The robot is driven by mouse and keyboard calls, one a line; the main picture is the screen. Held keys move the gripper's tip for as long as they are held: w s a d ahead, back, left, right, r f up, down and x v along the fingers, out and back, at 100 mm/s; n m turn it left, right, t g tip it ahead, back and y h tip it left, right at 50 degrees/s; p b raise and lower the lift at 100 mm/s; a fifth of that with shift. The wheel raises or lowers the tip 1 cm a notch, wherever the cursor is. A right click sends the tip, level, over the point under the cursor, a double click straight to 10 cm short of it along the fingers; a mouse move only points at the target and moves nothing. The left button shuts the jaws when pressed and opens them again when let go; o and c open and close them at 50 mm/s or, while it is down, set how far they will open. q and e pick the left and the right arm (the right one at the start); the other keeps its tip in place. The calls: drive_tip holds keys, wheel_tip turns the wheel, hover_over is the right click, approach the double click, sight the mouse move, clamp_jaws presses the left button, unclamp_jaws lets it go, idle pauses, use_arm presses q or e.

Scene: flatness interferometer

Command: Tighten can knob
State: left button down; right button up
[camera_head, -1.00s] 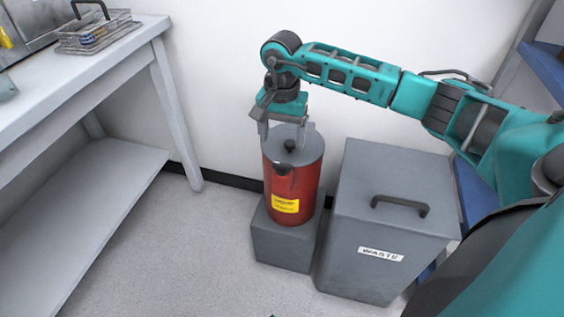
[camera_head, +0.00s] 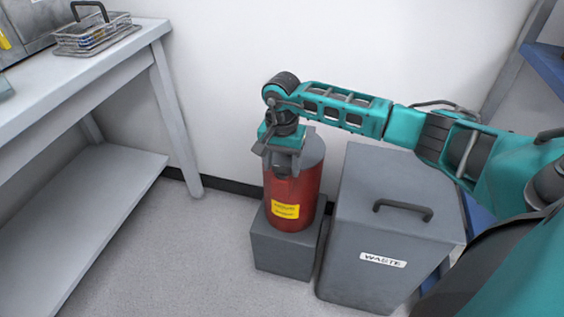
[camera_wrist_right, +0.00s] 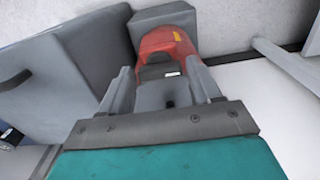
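The red can (camera_head: 291,200) with a grey lid and yellow label stands upright on a grey block. My right gripper (camera_head: 284,166) points down over the lid and hides much of the can's top, including the knob, in the head view. In the right wrist view the two fingers are spread wide, with the grey lid (camera_wrist_right: 150,95) between them. A small dark piece, apparently the knob (camera_wrist_right: 170,104), shows between the fingers, apart from both. A dark part (camera_wrist_right: 160,71) shows at the can's front. My left gripper is not in view.
A grey waste bin (camera_head: 385,225) with a dark handle stands close to the right of the can's block (camera_head: 282,250). A white bench (camera_head: 75,75) with a wire basket (camera_head: 93,35) is at left. The wall is close behind; floor is free in front.

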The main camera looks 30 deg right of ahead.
drive_tip(key=c, duration=0.7)
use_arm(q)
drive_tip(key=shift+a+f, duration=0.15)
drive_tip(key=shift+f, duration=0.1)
